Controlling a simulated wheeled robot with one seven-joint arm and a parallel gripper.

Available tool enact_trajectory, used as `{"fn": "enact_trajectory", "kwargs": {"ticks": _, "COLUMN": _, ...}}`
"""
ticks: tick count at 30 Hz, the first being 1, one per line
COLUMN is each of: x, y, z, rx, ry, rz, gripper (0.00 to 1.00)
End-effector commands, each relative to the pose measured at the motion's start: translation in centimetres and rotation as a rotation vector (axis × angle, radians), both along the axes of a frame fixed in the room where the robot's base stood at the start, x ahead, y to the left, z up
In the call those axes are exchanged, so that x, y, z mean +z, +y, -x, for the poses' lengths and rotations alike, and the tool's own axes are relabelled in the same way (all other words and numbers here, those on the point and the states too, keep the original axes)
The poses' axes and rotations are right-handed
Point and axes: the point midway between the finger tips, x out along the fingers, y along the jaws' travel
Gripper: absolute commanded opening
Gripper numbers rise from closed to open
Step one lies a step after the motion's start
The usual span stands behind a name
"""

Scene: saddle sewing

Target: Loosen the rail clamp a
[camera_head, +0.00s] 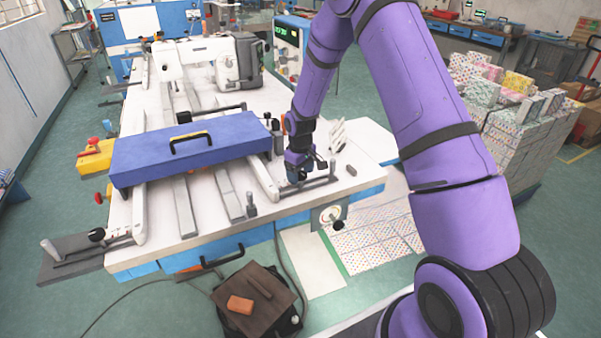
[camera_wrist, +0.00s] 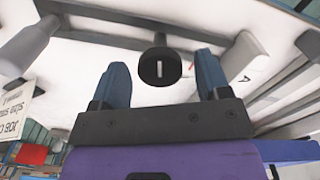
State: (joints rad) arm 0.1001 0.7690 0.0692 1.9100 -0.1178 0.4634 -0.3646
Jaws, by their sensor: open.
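In the wrist view, a round black knob (camera_wrist: 160,68) with a white line across its face sits between the two blue fingers of my gripper (camera_wrist: 163,72). Space shows on both sides, and the fingers do not appear to touch it. In the camera_head view, my gripper (camera_head: 304,174) is low over the right end of the white machine table, near a dark rail (camera_head: 312,186). The knob there is mostly hidden by my gripper. Another black knob (camera_head: 97,235) sits at the table's left front corner. No label shows which is rail clamp a.
A blue cover with a black handle (camera_head: 190,155) lies across the table left of my gripper. A white sewing machine (camera_head: 205,62) stands behind. A grey post (camera_wrist: 28,48) is close by on the left in the wrist view. Stacked patterned boxes (camera_head: 525,130) stand at right.

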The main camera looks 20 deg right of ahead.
Motion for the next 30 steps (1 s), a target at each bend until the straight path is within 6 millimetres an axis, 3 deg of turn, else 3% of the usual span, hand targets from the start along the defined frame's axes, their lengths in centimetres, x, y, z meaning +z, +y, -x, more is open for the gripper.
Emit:
{"fn": "enact_trajectory", "kwargs": {"ticks": 7, "x": 1.4, "y": 0.0, "z": 0.0, "rx": 0.0, "ry": -0.001, "rz": 0.0, "gripper": 0.7}}
{"fn": "enact_trajectory", "kwargs": {"ticks": 21, "x": 9.4, "y": 0.0, "z": 0.0, "rx": 0.0, "ry": -0.002, "rz": 0.0, "gripper": 0.7}}
{"fn": "enact_trajectory", "kwargs": {"ticks": 30, "x": 10.8, "y": 0.0, "z": 0.0, "rx": 0.0, "ry": 0.0, "rz": 0.0, "gripper": 0.7}}
